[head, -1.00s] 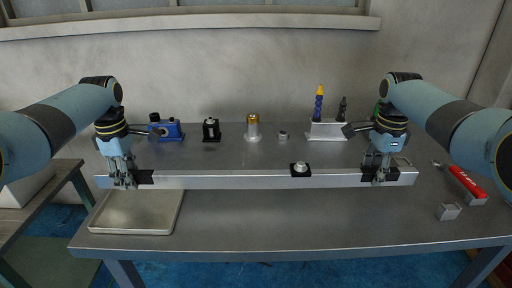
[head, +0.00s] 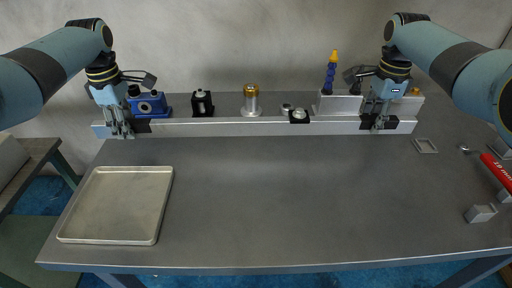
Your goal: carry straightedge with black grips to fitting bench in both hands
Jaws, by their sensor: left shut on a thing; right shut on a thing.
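A long silver straightedge (head: 230,127) spans the upper part of the head view, level, with a black grip near each end. My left gripper (head: 122,130) is shut on the left black grip (head: 142,126). My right gripper (head: 377,123) is shut on the right black grip (head: 391,124). A small black piece with a round light top (head: 299,116) sits at the bar's upper edge, right of its middle. The grey bench (head: 270,195) lies below and in front of the bar. I cannot tell how high the bar is above it.
A metal tray (head: 115,205) lies at the bench's left front. Behind the bar stand a blue device (head: 153,103), a black block (head: 202,103), a gold-topped cylinder (head: 251,101) and a blue bottle with yellow tip (head: 331,72). A red tool (head: 496,171) and metal block (head: 480,213) lie right. The middle is clear.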

